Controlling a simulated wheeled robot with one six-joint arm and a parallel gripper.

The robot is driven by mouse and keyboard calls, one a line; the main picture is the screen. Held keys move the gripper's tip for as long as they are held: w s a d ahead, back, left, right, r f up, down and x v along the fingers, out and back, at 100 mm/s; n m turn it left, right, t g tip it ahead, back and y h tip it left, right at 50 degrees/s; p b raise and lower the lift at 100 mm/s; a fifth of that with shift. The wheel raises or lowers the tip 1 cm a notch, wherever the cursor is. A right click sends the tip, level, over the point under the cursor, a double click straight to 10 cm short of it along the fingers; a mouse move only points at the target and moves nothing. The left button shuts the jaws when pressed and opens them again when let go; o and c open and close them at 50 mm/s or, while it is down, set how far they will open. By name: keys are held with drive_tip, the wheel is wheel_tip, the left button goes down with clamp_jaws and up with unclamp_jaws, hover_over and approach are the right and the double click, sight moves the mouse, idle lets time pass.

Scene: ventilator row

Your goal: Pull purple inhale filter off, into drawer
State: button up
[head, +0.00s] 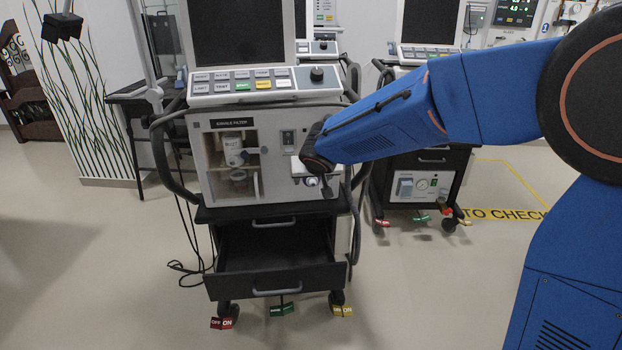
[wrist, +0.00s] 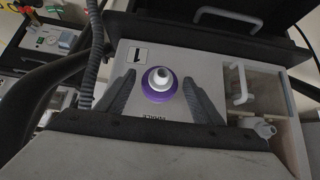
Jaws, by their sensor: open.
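The purple inhale filter (wrist: 158,92) is a purple ring with a white port, on the pale front panel of the ventilator (head: 222,152). In the wrist view it lies between the two dark fingers of my gripper (wrist: 163,92), with visible space on both sides. In the head view my gripper (head: 318,180) is at the right part of that panel and largely hides the filter. My gripper is open and empty. Below, the cart's lower black drawer (head: 266,285) is pulled out. The part of its inside that shows looks empty.
An upper drawer with a grey handle (head: 273,223) is closed above the open one. A window left of my gripper holds a white canister (head: 234,150). Grey hoses (wrist: 93,55) run beside the panel. A second ventilator cart (head: 425,185) stands at the right.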

drive_tip(key=c, duration=1.5)
drive_tip(key=shift+s, duration=0.3)
drive_tip(key=shift+s+d, duration=0.25)
drive_tip(key=shift+s, duration=0.9)
drive_tip(key=shift+s+d, duration=0.2)
drive_tip(key=shift+s, duration=0.9)
